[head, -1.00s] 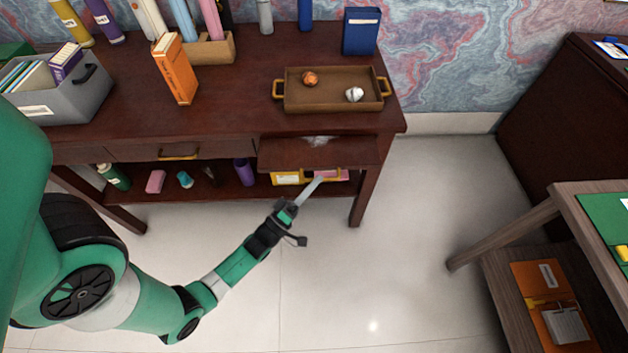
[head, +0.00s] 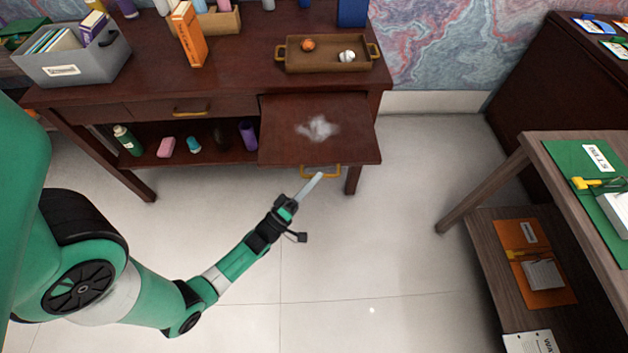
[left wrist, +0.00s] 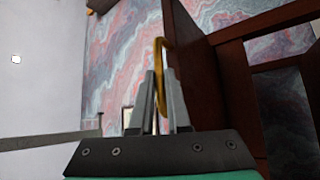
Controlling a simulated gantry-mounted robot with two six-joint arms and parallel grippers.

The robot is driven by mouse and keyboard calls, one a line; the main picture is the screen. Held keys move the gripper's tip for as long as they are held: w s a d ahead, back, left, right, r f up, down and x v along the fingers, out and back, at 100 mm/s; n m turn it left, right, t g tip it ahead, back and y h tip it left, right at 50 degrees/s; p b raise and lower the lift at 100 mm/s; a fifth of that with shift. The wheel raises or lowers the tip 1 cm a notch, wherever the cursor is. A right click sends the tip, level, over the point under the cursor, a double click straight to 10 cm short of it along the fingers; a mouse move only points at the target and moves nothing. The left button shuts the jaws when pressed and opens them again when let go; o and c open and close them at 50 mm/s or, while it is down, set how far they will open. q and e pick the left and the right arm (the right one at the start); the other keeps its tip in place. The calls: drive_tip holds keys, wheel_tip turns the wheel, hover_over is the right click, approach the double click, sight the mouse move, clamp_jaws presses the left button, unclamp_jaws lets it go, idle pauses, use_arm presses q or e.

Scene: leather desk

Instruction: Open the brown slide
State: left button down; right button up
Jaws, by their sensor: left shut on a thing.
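The brown slide (head: 345,148) is a flat dark panel pulled well out from under the right part of the desk in the head view. A greyish white fluffy patch (head: 318,128) lies on it. Its yellow handle (head: 334,172) is on the front edge. My left gripper (head: 317,178) is shut on this handle. In the left wrist view the handle (left wrist: 159,52) rises between the gripper's two fingers (left wrist: 160,88), beside a dark brown panel. My right gripper is not in view.
The desk top carries a brown tray (head: 285,65) with two small balls, an orange box (head: 188,38) and a grey file bin (head: 92,72). A closed drawer with a yellow handle (head: 190,112) is left of the slide. Floor in front is clear. A wooden table stands right.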

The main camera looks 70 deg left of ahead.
use_arm(q)
drive_tip(key=c, duration=0.9)
unclamp_jaws()
drive_tip(key=v, duration=1.1)
drive_tip(key=shift+s+d+f, duration=0.1)
drive_tip(key=shift+s, duration=0.15)
drive_tip(key=shift+p, duration=0.3)
